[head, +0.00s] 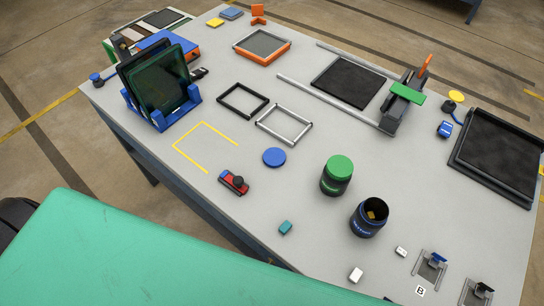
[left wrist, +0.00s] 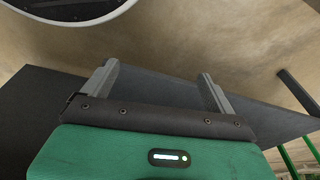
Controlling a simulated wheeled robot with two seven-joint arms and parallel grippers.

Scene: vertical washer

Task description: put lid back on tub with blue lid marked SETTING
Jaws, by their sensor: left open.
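The open tub (head: 369,217) is black with a blue band and blue lettering too small to read for certain. It stands upright without a lid, and something yellowish shows inside. A round blue lid (head: 274,157) lies flat on the table to its upper left, apart from it. A second black tub (head: 336,180) with a green lid (head: 340,166) stands between them. In the left wrist view my left gripper (left wrist: 162,85) is open and empty, its two grey fingers apart, away from the tubs. My right gripper is not in view.
A white block (head: 356,275) lies in front of the open tub. Bare table surrounds the blue lid.

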